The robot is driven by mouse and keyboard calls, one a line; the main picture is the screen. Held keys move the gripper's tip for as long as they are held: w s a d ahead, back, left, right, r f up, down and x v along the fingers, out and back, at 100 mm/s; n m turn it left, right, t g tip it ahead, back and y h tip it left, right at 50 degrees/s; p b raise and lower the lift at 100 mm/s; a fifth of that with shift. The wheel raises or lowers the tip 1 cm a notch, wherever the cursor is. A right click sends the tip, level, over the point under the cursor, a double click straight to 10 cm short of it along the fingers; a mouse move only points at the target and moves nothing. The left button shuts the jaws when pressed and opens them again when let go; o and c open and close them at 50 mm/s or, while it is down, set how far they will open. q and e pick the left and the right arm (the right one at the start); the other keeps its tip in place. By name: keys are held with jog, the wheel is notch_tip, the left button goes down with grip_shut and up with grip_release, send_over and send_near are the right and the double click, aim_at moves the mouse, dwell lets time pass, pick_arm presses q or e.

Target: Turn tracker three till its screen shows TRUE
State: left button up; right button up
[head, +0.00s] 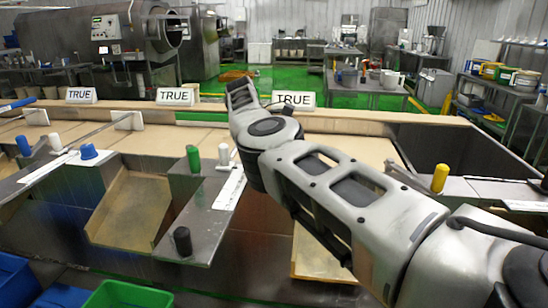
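Three small white screens stand in a row on the far ledge, and each reads TRUE: the left screen (81,95), the middle screen (175,96) and the right screen (293,99). No number shows on any of them, so I cannot tell by label which is tracker three. My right arm comes in from the lower right and crosses the picture in front of the right screen, covering part of the area below it. No fingers of my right gripper can be made out. My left arm and gripper are not in the picture.
Upright knobs stand on the near metal plates: blue (88,151), green (193,158), white (224,153), black (182,240) and yellow (440,178). Tan chutes (130,210) lie between the plates. A green bin (125,296) and blue bins (18,282) are at the lower left.

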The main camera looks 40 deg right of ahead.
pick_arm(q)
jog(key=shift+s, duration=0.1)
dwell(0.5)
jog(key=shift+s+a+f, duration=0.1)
pick_arm(e)
jog(key=o, duration=1)
jog(key=shift+c, duration=0.2)
jog(key=shift+r, duration=0.15)
